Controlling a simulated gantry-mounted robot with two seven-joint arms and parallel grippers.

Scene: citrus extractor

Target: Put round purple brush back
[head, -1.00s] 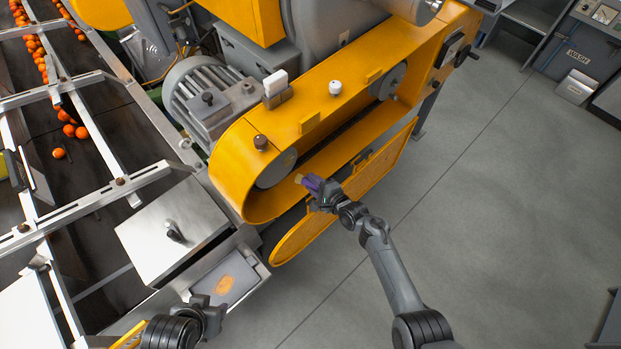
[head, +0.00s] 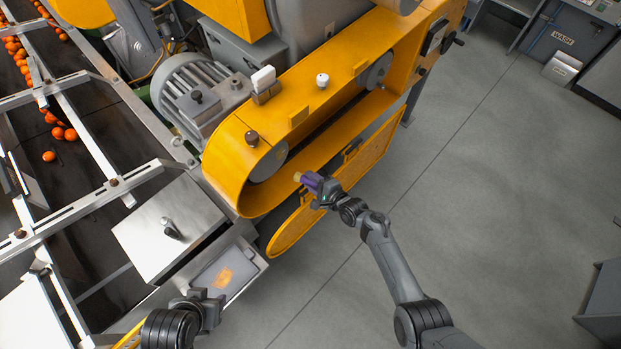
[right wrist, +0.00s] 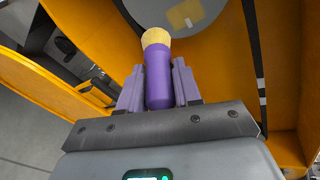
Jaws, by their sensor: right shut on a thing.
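The round purple brush (head: 312,181) has a purple handle and a pale tan tip. My right gripper (head: 321,189) is shut on it, in front of the open lower side of the yellow belt housing (head: 232,165). In the right wrist view the brush (right wrist: 159,80) stands out between the two purple fingers (right wrist: 158,88), its tan tip pointing away from me toward a grey pulley. My left gripper (head: 208,308) is low in the head view, near an open drawer; whether its jaws are open is unclear.
The open drawer (head: 250,272) holds an orange patch on a pale surface. A steel box lid (head: 168,230) is beside it. The yellow cover (head: 335,190) hangs open below the housing. Oranges (head: 57,132) lie on the conveyor at left.

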